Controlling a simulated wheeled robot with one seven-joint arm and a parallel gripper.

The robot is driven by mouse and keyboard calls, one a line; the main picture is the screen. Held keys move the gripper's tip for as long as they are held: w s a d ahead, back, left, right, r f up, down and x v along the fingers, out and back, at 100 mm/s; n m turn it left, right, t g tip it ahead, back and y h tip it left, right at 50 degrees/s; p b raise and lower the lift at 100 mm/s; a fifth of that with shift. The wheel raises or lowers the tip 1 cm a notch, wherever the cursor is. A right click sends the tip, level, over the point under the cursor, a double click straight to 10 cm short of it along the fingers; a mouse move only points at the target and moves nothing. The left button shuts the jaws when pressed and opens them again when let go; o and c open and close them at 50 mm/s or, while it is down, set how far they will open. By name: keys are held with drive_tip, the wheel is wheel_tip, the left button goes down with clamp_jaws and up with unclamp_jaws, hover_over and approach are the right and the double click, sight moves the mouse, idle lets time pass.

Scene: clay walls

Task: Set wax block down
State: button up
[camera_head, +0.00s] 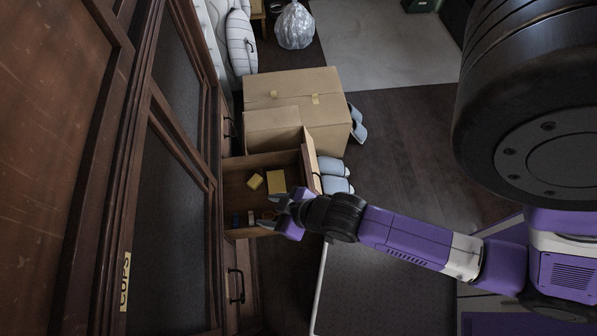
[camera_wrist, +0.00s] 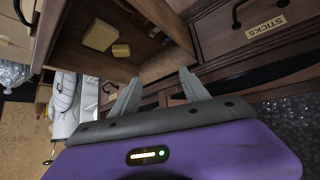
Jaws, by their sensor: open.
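Two yellow blocks lie in an open wooden drawer (camera_head: 236,186): a larger block (camera_head: 276,181) and a smaller block (camera_head: 254,181) to its left. I cannot tell which is the wax block. The wrist view also shows the larger block (camera_wrist: 100,35) and the smaller block (camera_wrist: 121,50), apart from my fingers. My gripper (camera_head: 270,209) is at the near right part of the drawer. In the wrist view my gripper (camera_wrist: 160,88) has its two fingers spread with nothing between them.
Small blue and other items (camera_head: 246,218) lie near the drawer's close end. Cardboard boxes (camera_head: 300,100) stand just beyond the drawer. A cabinet (camera_head: 165,180) fills the left.

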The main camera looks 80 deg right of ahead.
drive_tip(key=s+a+r+t, duration=0.2)
drive_tip(key=r, duration=0.5)
drive_tip(key=s+a+r+n+t+y, duration=0.1)
drive_tip(key=s+a+r+t, duration=0.1)
drive_tip(key=r, duration=0.5)
drive_tip(key=s+a+r+t+y, duration=0.1)
drive_tip(key=s+r, duration=0.3)
drive_tip(key=r, duration=0.4)
drive_tip(key=shift+s+a+n+t, duration=0.15)
drive_tip(key=shift+a+n+t, duration=0.3)
drive_tip(key=shift+t, duration=0.25)
